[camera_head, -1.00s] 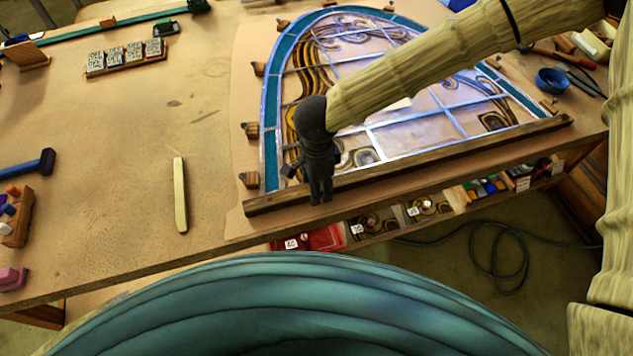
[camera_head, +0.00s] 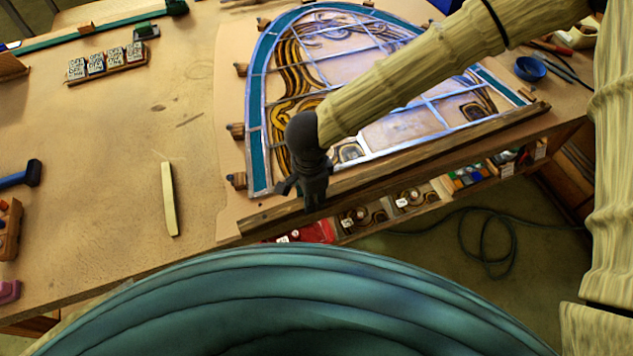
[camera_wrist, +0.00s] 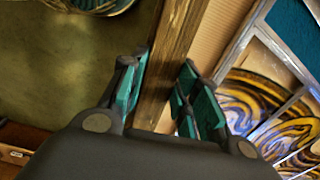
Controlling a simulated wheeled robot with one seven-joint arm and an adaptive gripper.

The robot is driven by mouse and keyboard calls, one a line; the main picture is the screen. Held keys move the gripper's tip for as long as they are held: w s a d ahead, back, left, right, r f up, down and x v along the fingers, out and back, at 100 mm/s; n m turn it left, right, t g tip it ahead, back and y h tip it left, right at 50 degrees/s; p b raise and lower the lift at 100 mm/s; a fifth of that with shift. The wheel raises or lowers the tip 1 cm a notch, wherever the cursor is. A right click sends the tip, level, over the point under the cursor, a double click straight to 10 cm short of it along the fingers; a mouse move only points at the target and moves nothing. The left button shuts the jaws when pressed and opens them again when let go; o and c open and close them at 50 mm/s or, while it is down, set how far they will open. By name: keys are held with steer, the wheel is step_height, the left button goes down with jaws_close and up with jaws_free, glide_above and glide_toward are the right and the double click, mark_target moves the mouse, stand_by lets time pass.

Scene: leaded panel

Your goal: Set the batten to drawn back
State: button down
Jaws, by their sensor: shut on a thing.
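The batten (camera_head: 420,158) is a long dark wooden strip along the front side of the arched leaded panel (camera_head: 395,130). A wedge of bare board shows between batten and panel at the left end; the right end lies close to the panel's corner. My gripper (camera_head: 315,203) points down and is shut on the batten near its left end. In the wrist view the batten (camera_wrist: 180,38) runs between my teal-padded fingers (camera_wrist: 162,85), with the panel's coloured glass to the right. My gripper hides a short stretch of the batten.
Small wooden blocks (camera_head: 237,131) stand around the panel's edge. A pale yellow strip (camera_head: 169,200) lies on bare table to the left. The table's front edge runs just beyond the batten, above open trays (camera_head: 360,217) with glass pieces. A blue bowl (camera_head: 530,68) stands at the right.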

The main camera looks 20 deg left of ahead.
steer(key=c, duration=1.1)
jaws_free()
steer(key=shift+o, duration=0.2)
steer(key=shift+r, duration=0.15)
step_height(320, 180, up, 12)
